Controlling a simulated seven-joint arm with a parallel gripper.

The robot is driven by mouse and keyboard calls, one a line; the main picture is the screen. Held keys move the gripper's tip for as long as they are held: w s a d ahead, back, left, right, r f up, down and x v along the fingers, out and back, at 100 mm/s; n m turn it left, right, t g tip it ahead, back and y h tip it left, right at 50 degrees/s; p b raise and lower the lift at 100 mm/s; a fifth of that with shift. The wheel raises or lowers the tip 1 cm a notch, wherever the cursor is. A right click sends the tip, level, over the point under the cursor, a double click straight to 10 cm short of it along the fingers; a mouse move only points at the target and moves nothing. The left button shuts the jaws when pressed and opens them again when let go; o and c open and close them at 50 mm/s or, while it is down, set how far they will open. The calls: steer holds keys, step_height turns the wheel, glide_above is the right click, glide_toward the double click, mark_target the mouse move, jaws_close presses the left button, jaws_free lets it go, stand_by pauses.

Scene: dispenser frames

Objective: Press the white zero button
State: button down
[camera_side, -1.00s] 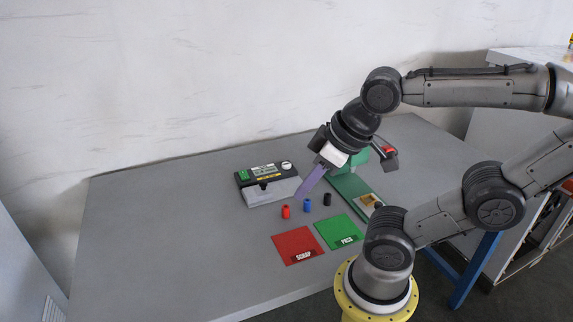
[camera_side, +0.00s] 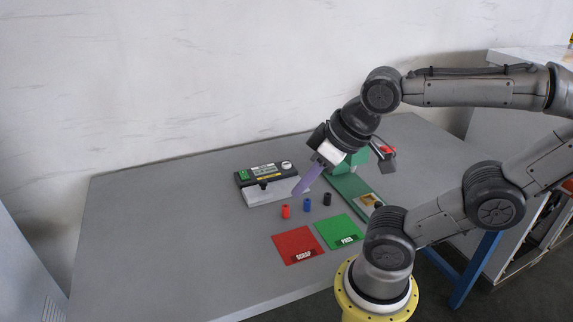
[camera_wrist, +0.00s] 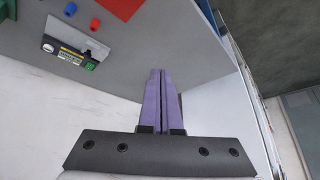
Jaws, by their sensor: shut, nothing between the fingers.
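The white zero button (camera_side: 286,164) is a small round white knob on the top right of the dark instrument panel (camera_side: 243,184), near the back of the table. In the wrist view the white button (camera_wrist: 48,47) shows at the left end of the panel (camera_wrist: 76,37). My gripper (camera_side: 295,193) has purple fingers, shut and empty. In the side view its tips appear beside the right end of the panel's grey front block, above the table; whether they touch it I cannot tell. In the wrist view the fingertips (camera_wrist: 158,70) are well to the right of the panel.
Red (camera_side: 286,212), blue (camera_side: 307,205) and black (camera_side: 327,199) small cylinders stand in front of the panel. A red SCRAP mat (camera_side: 290,242) and a green PASS mat (camera_side: 335,228) lie nearer. A green fixture (camera_side: 350,188) stands to the right. The table's left side is clear.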

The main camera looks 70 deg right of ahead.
steer(key=w+d+r+m+t+h, duration=0.25)
steer(key=w+d+r+m, duration=0.2)
steer(key=w, duration=0.45)
steer(key=w+d+r+m+t+h, duration=0.1)
steer(key=w+d+r+m+t, duration=0.35)
steer(key=w, duration=0.55)
steer(key=w+d+f+m+g+h, duration=0.1)
steer(key=w+d+f, duration=0.15)
steer(key=d, duration=0.35)
steer(key=w+d+f+m+g+h, duration=0.1)
steer(key=w+d+m, duration=0.1)
steer(key=w+d, duration=0.3)
steer(key=m+g, duration=0.4)
glide_above(287, 166)
step_height(287, 166, down, 18)
steer(key=shift+f, duration=0.2)
steer(key=shift+d, duration=0.1)
steer(key=shift+f, duration=4.4)
